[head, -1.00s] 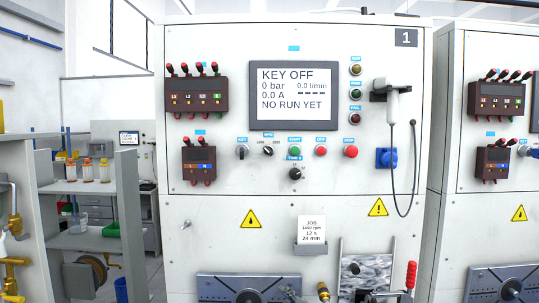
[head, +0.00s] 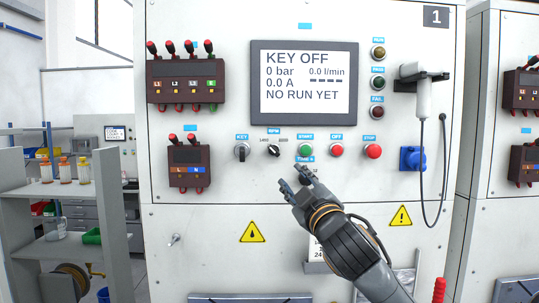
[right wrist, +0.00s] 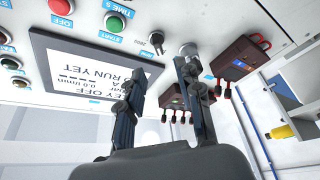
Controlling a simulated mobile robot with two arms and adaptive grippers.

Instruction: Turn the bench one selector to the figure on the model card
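The RPM selector (head: 274,150) is a small black knob on the panel of bench one, between the marks 1400 and 2800. Its slanted grip is too small to read surely. My right gripper (head: 294,180) is open and empty, below and right of it in the head view. In the right wrist view the selector (right wrist: 156,38) shows between the two open fingers (right wrist: 160,64), beyond their tips and apart from them. The white job card (head: 315,250) is mostly hidden behind my right arm. My left gripper is not in view.
The key switch (head: 242,151) is left of the selector; the green start button (head: 306,150) and red off button (head: 336,150) are right. The timer knob under start is mostly hidden by my fingers. The screen (head: 304,83) reads KEY OFF. A handheld device (head: 423,95) hangs at right.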

